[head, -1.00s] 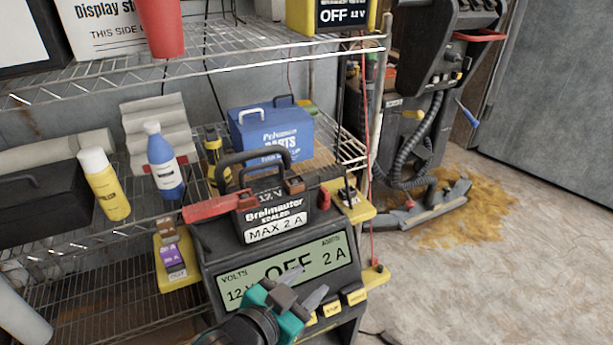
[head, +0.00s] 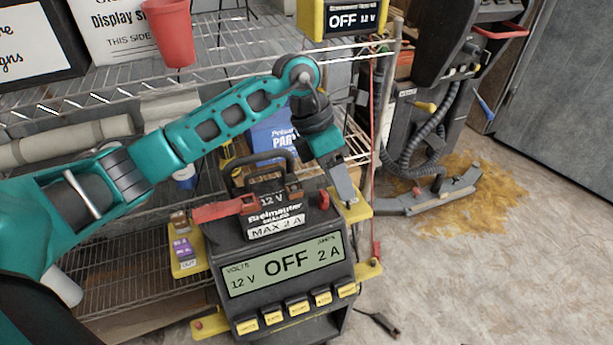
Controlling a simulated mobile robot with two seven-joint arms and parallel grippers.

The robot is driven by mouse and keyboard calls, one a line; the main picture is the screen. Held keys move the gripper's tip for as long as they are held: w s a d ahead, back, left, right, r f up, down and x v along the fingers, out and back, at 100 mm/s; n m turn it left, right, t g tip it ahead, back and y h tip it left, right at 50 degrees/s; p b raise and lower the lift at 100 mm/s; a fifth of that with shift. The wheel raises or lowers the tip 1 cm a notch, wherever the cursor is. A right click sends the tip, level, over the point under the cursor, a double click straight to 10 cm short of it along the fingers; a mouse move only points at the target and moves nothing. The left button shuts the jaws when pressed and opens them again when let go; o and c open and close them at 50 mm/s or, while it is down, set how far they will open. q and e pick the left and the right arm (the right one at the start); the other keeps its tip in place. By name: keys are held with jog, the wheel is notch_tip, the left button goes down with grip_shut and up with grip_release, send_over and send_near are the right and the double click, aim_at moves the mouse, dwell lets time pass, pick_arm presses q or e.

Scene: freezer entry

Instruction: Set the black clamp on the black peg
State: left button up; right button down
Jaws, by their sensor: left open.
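My left gripper (head: 347,188) is open and points down over the upper right yellow bracket (head: 360,209) of the charger. Its fingers cover much of that bracket, including the spot of a small dark upright piece; I cannot tell if that is the black peg or whether the fingers touch it. A small dark clamp-like piece (head: 385,325) lies on the floor at the lower right with a thin cable; I cannot tell for sure that it is the black clamp. A red clamp (head: 222,209) is at the left of the black battery (head: 275,222). My right gripper is not in view.
The charger's display (head: 285,263) reads OFF, above a row of yellow buttons. Wire shelves (head: 120,90) stand behind, with a blue parts box (head: 270,137) and a red cup (head: 168,30). A red cable (head: 376,140) hangs at the right. Floor at the right is mostly open.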

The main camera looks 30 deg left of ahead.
aim_at(297, 182)
pick_arm(q)
jog(key=w+a+r+n+y, duration=0.1)
jog(key=w+a+r+y, duration=0.15)
jog(key=a, duration=0.25)
jog(key=w+a+r+y, duration=0.1)
jog(key=a+r+y, duration=0.15)
jog(key=a, duration=0.25)
jog(key=f, duration=0.4)
jog(key=f+b, duration=0.1)
jog(key=f, duration=0.8)
jog(key=shift+s+d+f, duration=0.1)
jog(key=shift+s+f, duration=0.05)
jog(key=shift+s, duration=0.1)
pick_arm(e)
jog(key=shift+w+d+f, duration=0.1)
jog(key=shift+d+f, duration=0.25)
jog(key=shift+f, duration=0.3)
pick_arm(q)
jog(key=shift+c, duration=0.4)
jog(key=c, duration=0.7)
grip_shut()
